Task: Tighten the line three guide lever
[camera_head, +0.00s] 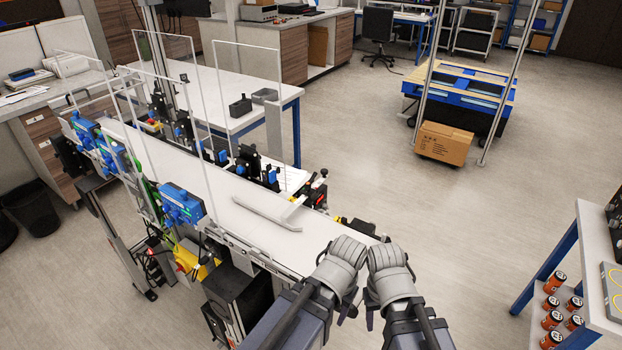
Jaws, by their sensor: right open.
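A white conveyor belt (180,180) runs from the back left toward my arms. A pale guide bar (265,212) lies along it near the close end, with a short angled piece beside it. A small black lever with a red part (320,182) stands at the belt's right edge. I cannot tell which part is the line three guide lever. My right gripper (390,282) is open and empty at the bottom centre, close to the belt's near end and apart from the lever. My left gripper (340,275) is beside it; its fingers are mostly hidden.
Clear upright panels (245,100) and blue sensor boxes (181,204) line the belt. A white table (215,85) stands behind it. A cardboard box (443,144) sits on the floor at the right. A side table (590,250) has orange cans on its shelf. The middle floor is clear.

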